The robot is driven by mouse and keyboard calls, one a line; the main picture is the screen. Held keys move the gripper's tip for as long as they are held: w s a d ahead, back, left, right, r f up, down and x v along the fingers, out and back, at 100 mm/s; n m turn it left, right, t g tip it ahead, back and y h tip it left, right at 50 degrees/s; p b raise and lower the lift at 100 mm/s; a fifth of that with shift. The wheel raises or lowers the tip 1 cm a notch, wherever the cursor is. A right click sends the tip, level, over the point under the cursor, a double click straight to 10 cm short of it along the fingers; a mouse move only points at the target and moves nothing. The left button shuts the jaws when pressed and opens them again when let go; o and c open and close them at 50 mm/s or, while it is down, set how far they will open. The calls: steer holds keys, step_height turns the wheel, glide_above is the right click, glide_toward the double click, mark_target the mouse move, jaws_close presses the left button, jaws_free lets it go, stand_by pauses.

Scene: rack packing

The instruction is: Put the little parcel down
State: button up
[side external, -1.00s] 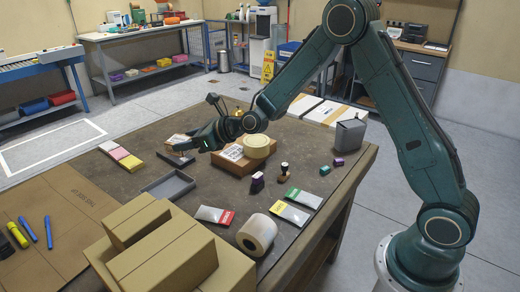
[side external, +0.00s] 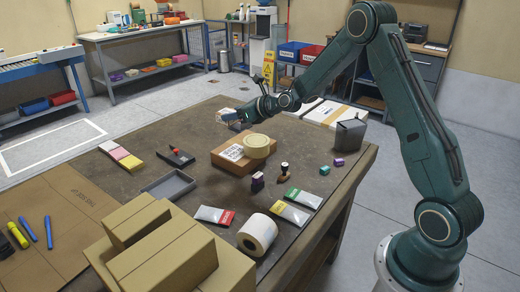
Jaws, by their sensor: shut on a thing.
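My gripper (side external: 236,118) is above the table behind the brown cardboard box. It is shut on a small pale thing, apparently the little parcel (side external: 226,115), held off the table. The parcel is small in the picture and partly covered by the gripper. A brown box (side external: 228,158) with a white label lies on the table in front of it, with a cream tape roll (side external: 257,143) on top.
A dark stapler-like item (side external: 177,157), a grey tray (side external: 168,186) and a stamp (side external: 283,172) are on the table (side external: 130,190). A grey bin (side external: 350,134) stands at the right corner. Large cartons (side external: 165,255) fill the front.

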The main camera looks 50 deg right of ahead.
steer(key=s+d+m+h, duration=0.2)
steer(key=s+d, duration=0.2)
steer(key=d, duration=0.6)
steer(key=s+d+m+h, duration=0.15)
steer(key=s+d, duration=0.25)
steer(key=d, duration=0.6)
steer(key=s+d+m+h, duration=0.15)
steer(key=s+d, duration=0.25)
steer(key=d, duration=0.6)
steer(key=shift+h, duration=0.3)
steer(key=shift+s+d+f, duration=0.1)
steer(key=shift+f, duration=9.8)
steer(key=shift+f, duration=0.1)
steer(key=o, duration=1.1)
steer(key=shift+r+v, duration=0.15)
steer(key=shift+v, duration=1.75)
steer(key=shift+r+v, duration=0.1)
steer(key=shift+v, duration=1.75)
